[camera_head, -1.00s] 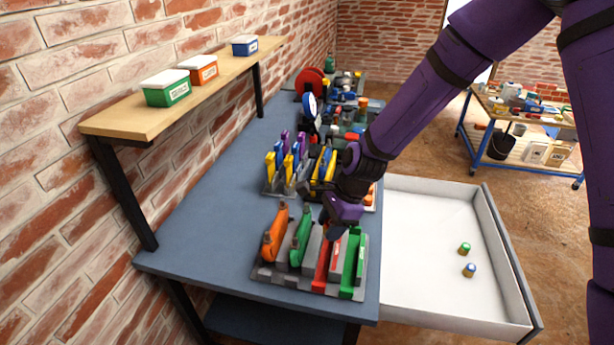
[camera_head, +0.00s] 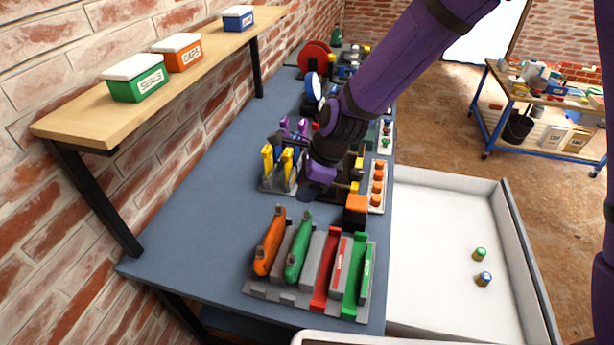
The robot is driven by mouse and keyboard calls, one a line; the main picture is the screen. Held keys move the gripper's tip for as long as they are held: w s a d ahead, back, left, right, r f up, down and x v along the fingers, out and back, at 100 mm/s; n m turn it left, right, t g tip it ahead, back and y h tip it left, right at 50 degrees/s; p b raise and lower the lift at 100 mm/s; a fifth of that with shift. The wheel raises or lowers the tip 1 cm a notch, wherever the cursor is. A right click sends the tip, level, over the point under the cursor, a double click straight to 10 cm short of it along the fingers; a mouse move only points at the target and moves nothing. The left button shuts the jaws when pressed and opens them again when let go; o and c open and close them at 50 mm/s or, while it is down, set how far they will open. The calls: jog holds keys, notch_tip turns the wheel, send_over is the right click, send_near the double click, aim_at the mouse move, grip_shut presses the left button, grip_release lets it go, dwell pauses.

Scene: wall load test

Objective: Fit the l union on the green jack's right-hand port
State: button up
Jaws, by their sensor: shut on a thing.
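My gripper (camera_head: 312,192) is over the middle of the blue-grey bench, beside the rack of yellow and purple tools. My wrist hides its jaws, and I cannot make out the thing they are shut on. No l union can be told apart in this view. A rack (camera_head: 290,292) at the near end of the bench holds a rounded orange body (camera_head: 269,243), a rounded green body (camera_head: 298,248) and red and green channels. A labelled green bar (camera_head: 366,276) lies at its right end. I cannot tell which green piece is the jack, and no port shows clearly.
An orange block (camera_head: 356,208) and a strip of orange pieces (camera_head: 378,186) lie right of my gripper. A white open drawer (camera_head: 440,240) holds two small capped pieces. A wall shelf (camera_head: 95,120) with labelled boxes overhangs the left. Bare bench (camera_head: 200,225) lies left of the racks.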

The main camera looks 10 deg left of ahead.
aim_at(306, 211)
jog(key=shift+f, duration=2.25)
jog(key=shift+f, duration=1.25)
jog(key=o, duration=1.4)
jog(key=shift+c, duration=0.2)
jog(key=shift+r, duration=0.1)
jog(key=shift+r, duration=3.9)
